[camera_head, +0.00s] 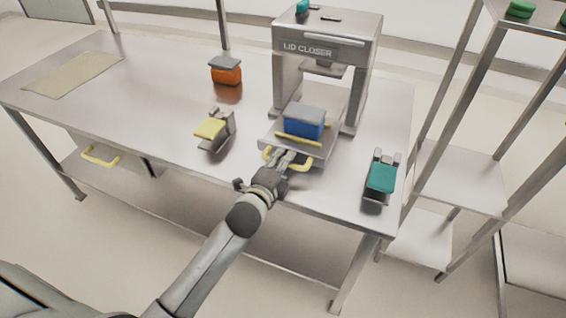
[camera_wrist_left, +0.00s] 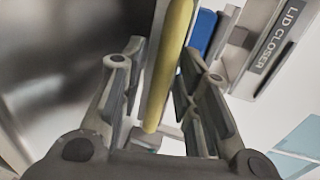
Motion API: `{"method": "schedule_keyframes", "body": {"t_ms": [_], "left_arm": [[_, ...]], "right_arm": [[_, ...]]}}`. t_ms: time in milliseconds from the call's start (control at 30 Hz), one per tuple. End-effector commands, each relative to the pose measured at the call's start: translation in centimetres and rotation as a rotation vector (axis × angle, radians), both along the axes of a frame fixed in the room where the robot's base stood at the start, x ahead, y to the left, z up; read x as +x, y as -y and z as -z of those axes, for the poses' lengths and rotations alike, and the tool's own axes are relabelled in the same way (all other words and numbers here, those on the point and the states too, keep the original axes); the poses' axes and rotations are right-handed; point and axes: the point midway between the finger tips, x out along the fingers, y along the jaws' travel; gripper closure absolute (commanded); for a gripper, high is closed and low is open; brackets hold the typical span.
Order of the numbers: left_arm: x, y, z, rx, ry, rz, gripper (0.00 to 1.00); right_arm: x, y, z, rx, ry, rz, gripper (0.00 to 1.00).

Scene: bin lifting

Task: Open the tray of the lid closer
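The grey lid closer (camera_head: 325,48) stands at the back right of the metal table in the head view. Its tray (camera_head: 268,140) sticks out in front of it and carries a blue box with a grey lid (camera_head: 304,122). A yellow bar (camera_head: 299,139) runs across the tray's front part, and a yellow handle (camera_head: 300,164) shows in front, partly behind my left gripper (camera_head: 287,158). In the left wrist view a yellow bar (camera_wrist_left: 168,70) lies between the fingers of my left gripper (camera_wrist_left: 163,85), with gaps beside it. The fingers are open. My right gripper is not in view.
An orange box with a grey lid (camera_head: 226,72), a holder with a yellow piece (camera_head: 212,128) and a holder with a teal piece (camera_head: 381,177) stand on the table (camera_head: 165,95). A shelf rack (camera_head: 460,178) stands to the right. The table's left part is mostly clear.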

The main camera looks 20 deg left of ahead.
Motion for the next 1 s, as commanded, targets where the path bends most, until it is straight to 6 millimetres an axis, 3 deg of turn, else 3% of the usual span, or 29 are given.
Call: {"method": "schedule_keyframes", "body": {"t_ms": [300, 467, 1000], "left_arm": [[-0.1, 0.0, 0.0, 0.000, 0.001, 0.001, 0.65], [-1.2, 0.0, -0.2, 0.001, 0.000, 0.001, 0.65], [-10.2, -0.4, -1.9, 0.000, -0.001, 0.000, 0.65]], "right_arm": [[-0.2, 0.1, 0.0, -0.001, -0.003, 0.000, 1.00], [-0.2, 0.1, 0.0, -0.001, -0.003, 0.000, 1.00], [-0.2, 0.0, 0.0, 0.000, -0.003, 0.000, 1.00]]}}
